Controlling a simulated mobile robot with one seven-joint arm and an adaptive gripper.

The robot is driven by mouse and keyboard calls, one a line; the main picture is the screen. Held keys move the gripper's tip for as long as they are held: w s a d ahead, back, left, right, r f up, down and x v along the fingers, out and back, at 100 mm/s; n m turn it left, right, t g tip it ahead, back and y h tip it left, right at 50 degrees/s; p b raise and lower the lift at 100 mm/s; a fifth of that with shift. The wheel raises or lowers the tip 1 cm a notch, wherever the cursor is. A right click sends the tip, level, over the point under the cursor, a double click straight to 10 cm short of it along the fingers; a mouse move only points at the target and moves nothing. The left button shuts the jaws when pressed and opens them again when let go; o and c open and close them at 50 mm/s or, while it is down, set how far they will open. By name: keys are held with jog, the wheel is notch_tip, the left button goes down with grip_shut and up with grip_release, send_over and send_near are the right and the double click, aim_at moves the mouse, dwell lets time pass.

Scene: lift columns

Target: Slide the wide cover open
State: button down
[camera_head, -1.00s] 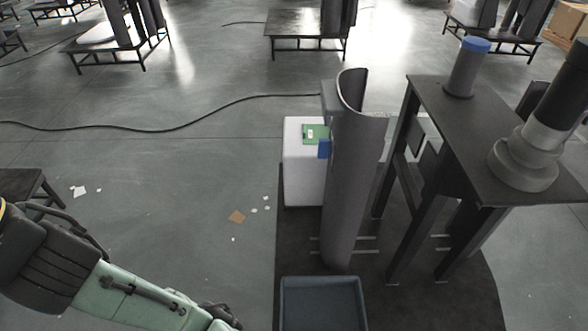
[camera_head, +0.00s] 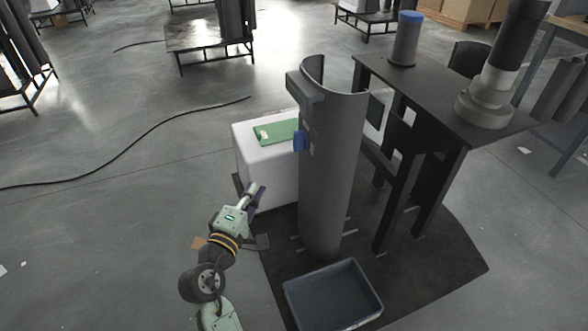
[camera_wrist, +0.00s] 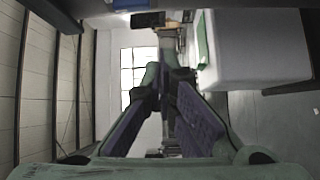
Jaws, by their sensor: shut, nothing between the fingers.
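A tall grey curved cover (camera_head: 335,170) stands upright on a dark mat. It looks like a half-round shell, open at the top, with a blue block (camera_head: 299,141) on its left side and a grey bracket (camera_head: 305,88) near its top. I cannot tell whether this is the wide cover or which way it slides. My gripper (camera_head: 256,190) is left of the cover, low in front of the white box, and apart from the cover. In the wrist view my gripper (camera_wrist: 166,80) has its purple-padded fingers closed together and empty.
A white box (camera_head: 265,175) with a green board (camera_head: 277,132) on top stands behind my gripper; it also shows in the wrist view (camera_wrist: 255,50). A blue-grey bin (camera_head: 332,296) sits in front of the cover. A dark table (camera_head: 430,85) holding cylinders stands right.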

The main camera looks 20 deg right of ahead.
jog(key=s+d+f+g+h, duration=0.1)
jog(key=d+f, duration=0.1)
jog(key=d, duration=0.1)
jog(key=p, duration=0.4)
send_near(307, 157)
jog(key=w+d, duration=0.2)
jog(key=w, duration=0.2)
jog(key=shift+w+d+r, duration=0.1)
jog(key=shift+w+d, duration=0.15)
jog(key=shift+d, duration=0.25)
jog(key=shift+d, duration=0.1)
jog(key=shift+d, duration=0.5)
